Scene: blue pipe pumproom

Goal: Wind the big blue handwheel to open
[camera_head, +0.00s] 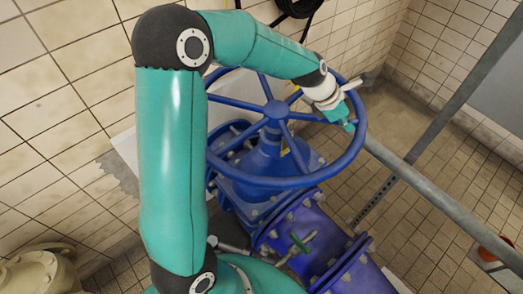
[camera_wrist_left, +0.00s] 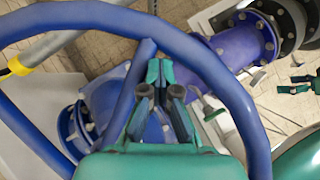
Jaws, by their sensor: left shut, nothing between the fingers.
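The big blue handwheel (camera_head: 225,97) lies nearly flat on top of a blue valve (camera_head: 262,165), its spokes meeting at a central hub. My left gripper (camera_head: 348,124) is at the wheel's right side, close to the rim. In the left wrist view its fingers (camera_wrist_left: 160,72) are together with nothing between them. They appear inside the rim (camera_wrist_left: 225,75), beside a spoke (camera_wrist_left: 128,95) near where it meets the rim. I cannot tell whether they touch it. Teal pieces at the right of that view may be my right gripper (camera_wrist_left: 298,85); their jaw state is unclear.
A blue flanged pipe (camera_head: 335,250) with a small green-handled valve (camera_head: 300,243) runs below the wheel. A grey metal rail (camera_head: 430,200) crosses at the right, close to the wheel. A tiled wall (camera_head: 60,110) stands at the left. Tiled floor (camera_head: 450,165) is open at the right.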

